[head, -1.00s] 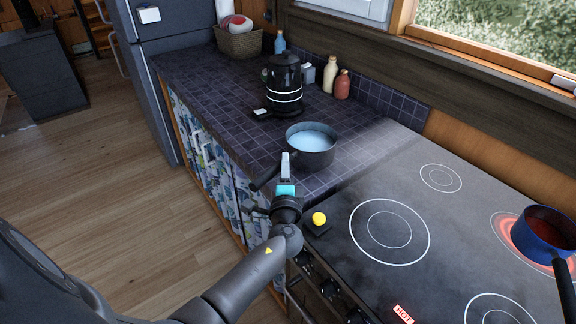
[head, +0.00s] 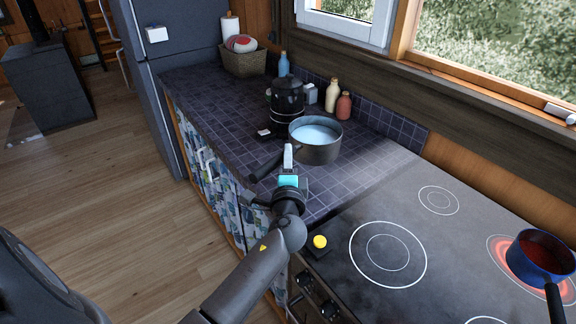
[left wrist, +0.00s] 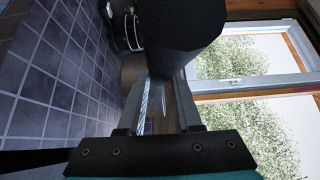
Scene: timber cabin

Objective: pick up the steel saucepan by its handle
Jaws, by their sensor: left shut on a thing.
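The steel saucepan (head: 317,153) is grey and holds a pale bluish liquid. It is upright, a little above the tiled counter in the head view. Its dark handle (head: 264,168) points to the lower left. My left gripper (head: 288,158) is shut on this handle, close to the pan body, with its light fingertip showing above it. In the left wrist view a large dark shape fills the space just beyond the fingers (left wrist: 163,100); I cannot tell which part of the pan it is. My right gripper is out of view.
A black kettle (head: 287,96) stands just behind the pan, with bottles (head: 332,96) beside it. The stove (head: 430,240) is at the right, with a blue saucepan (head: 540,254) on a glowing ring. The nearer rings are empty.

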